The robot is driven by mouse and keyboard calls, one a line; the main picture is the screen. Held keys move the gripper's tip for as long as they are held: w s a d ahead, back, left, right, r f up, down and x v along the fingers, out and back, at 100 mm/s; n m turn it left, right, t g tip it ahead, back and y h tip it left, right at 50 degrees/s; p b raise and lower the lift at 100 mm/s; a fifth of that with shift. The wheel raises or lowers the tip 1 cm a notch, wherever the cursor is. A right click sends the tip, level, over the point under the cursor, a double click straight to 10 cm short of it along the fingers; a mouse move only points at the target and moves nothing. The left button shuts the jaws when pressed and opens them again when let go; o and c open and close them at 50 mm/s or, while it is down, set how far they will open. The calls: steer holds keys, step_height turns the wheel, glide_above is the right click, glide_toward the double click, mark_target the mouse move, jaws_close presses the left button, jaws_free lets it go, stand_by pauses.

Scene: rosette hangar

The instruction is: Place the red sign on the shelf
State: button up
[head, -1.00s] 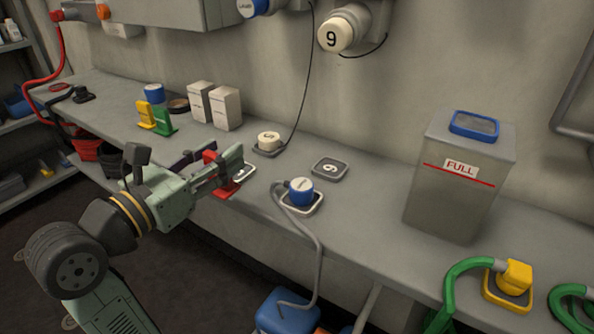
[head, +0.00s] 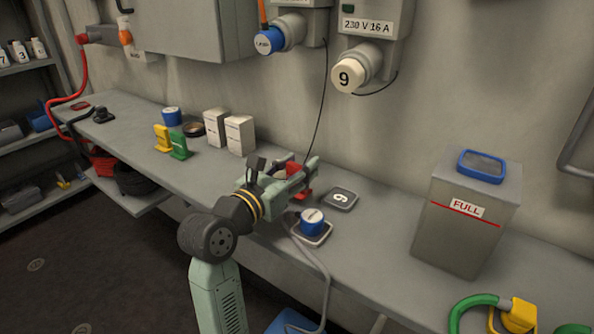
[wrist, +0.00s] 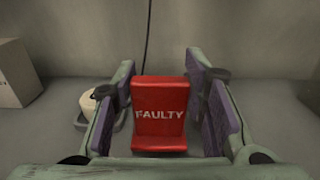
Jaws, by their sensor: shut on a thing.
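The red sign (wrist: 160,115), lettered FAULTY, stands between the two finger pads of my gripper (wrist: 162,122) in the wrist view. My gripper is shut on it. In the head view my gripper (head: 300,178) is over the bench, left of the grey pad marked 9, and the red sign (head: 303,192) shows partly behind its fingers. I cannot tell how high the sign is above the bench. A shelf unit (head: 22,68) stands at the far left, and a lower shelf (head: 143,203) is under the bench (head: 375,235).
The pad marked 9 (head: 340,198) and a blue plug (head: 312,222) with a grey cable are close to my gripper. Yellow (head: 162,138) and green (head: 179,146) signs and white boxes (head: 239,134) stand left. A grey FULL canister (head: 465,235) stands right.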

steer(key=shift+f, duration=0.8)
steer(key=shift+f, duration=0.2)
steer(key=o, duration=1.1)
steer(key=shift+r, duration=0.15)
